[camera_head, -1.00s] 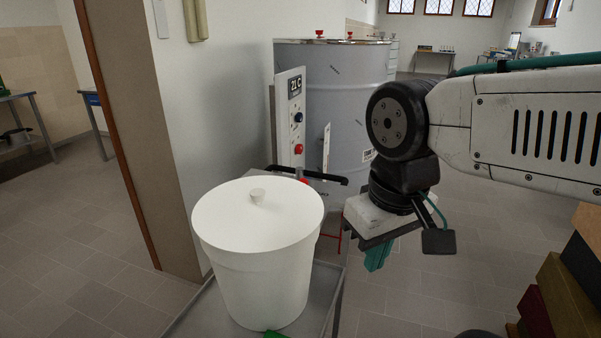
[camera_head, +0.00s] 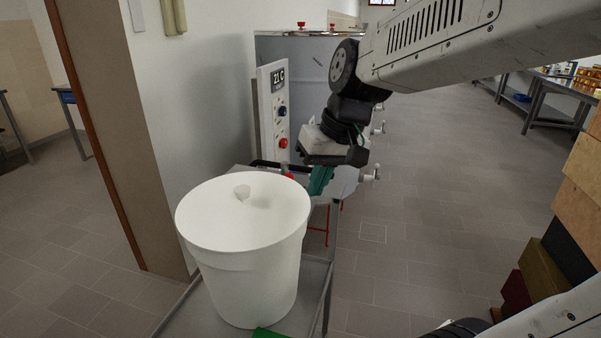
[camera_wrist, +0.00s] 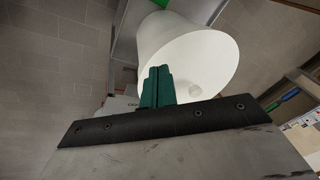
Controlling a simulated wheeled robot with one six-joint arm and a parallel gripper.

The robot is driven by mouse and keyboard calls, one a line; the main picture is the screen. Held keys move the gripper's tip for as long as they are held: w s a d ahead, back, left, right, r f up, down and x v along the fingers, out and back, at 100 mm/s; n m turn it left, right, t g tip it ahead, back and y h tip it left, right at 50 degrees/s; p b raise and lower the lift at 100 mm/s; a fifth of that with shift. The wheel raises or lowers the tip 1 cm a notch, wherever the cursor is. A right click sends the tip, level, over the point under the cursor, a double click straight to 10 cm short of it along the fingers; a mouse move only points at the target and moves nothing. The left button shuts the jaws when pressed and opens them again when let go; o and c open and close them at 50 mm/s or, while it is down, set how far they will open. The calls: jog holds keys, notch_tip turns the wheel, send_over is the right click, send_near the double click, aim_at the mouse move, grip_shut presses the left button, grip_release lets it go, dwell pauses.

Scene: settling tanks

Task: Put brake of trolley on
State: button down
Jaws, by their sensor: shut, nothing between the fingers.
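The trolley (camera_head: 190,318) is a grey flat platform in the lower middle of the head view. A black push handle shows at its far end, beside a red knob (camera_head: 287,170); I cannot tell whether this knob is the brake. A large white lidded bucket (camera_head: 245,265) stands on the trolley and hides much of it. My gripper (camera_head: 319,182) has green fingers, shut and empty, at the trolley's far right corner, just right of the red knob. In the wrist view the shut fingers (camera_wrist: 157,88) show in front of the white bucket (camera_wrist: 185,50).
A control panel (camera_head: 274,105) with knobs stands behind the trolley, by a large grey tank partly hidden by my arm. A wall corner (camera_head: 120,140) is close on the left. Stacked boxes (camera_head: 545,275) stand at the right. The tiled floor between is clear.

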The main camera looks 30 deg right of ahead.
aim_at(287, 175)
jog(key=w+d+f+m+t, duration=0.2)
jog(key=w+d+f, duration=0.1)
jog(key=w+d, duration=0.6)
jog(key=w+d+f+m+t, duration=0.1)
jog(key=w+d+f, duration=0.2)
jog(key=w+d, duration=0.6)
jog(key=w, duration=0.3)
jog(key=shift+w+d+m+t, duration=0.15)
jog(key=shift+w+m+t, duration=0.15)
jog(key=shift+m+t, duration=0.1)
jog(key=shift+f, duration=0.1)
jog(key=x, duration=0.9)
jog(key=w+a, duration=0.1)
jog(key=a+f, duration=0.1)
jog(key=a, duration=0.1)
jog(key=shift+w+f, duration=0.1)
jog(key=shift+w, duration=0.3)
jog(key=shift+w+a+f, duration=0.1)
jog(key=shift+w+a, duration=0.2)
jog(key=shift+a, duration=0.15)
